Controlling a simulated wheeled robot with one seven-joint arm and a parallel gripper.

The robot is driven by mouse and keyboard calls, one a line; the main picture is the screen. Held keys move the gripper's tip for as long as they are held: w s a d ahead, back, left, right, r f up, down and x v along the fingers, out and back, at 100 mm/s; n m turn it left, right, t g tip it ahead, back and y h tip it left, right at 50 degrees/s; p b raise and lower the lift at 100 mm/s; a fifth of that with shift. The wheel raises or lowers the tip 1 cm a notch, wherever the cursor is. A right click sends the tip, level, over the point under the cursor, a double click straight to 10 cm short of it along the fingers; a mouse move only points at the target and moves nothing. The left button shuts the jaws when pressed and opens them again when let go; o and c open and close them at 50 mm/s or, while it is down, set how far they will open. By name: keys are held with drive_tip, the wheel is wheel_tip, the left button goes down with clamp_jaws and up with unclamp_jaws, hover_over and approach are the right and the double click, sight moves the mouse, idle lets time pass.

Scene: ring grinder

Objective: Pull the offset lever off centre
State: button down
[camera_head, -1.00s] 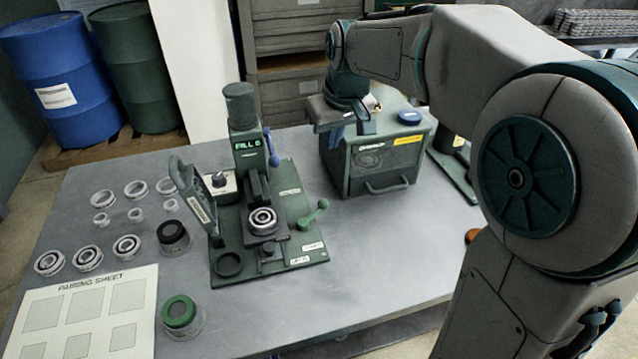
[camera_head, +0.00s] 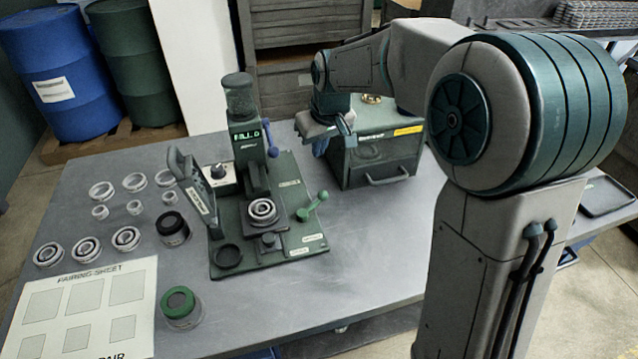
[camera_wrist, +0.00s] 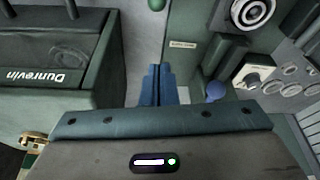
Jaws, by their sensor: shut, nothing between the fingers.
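The green ring grinder (camera_head: 228,205) stands on the table with a ring bearing on its front stage. I cannot read which is the offset lever. My gripper (camera_head: 320,148) is shut and empty, right of the column and apart from both levers. In the wrist view its blue fingers (camera_wrist: 165,85) point down beside the blue knob (camera_wrist: 216,91); the green knob (camera_wrist: 156,4) is at the top edge.
A green box (camera_head: 375,160) with a handle stands close to the right of my gripper. Rings, dark and green-lidded jars (camera_head: 180,305) and a pairing sheet (camera_head: 90,310) lie on the left. The table front right of the grinder is clear.

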sight(313, 205)
drive_tip(key=p+x, duration=0.1)
drive_tip(key=x, duration=1.2)
drive_tip(key=s, duration=0.1)
drive_tip(key=d, duration=0.1)
drive_tip(key=s+p, duration=0.1)
drive_tip(key=shift+s+d+r, duration=0.2)
drive_tip(key=shift+s+r, duration=0.15)
drive_tip(key=shift+s+d, duration=0.15)
drive_tip(key=shift+s, duration=0.2)
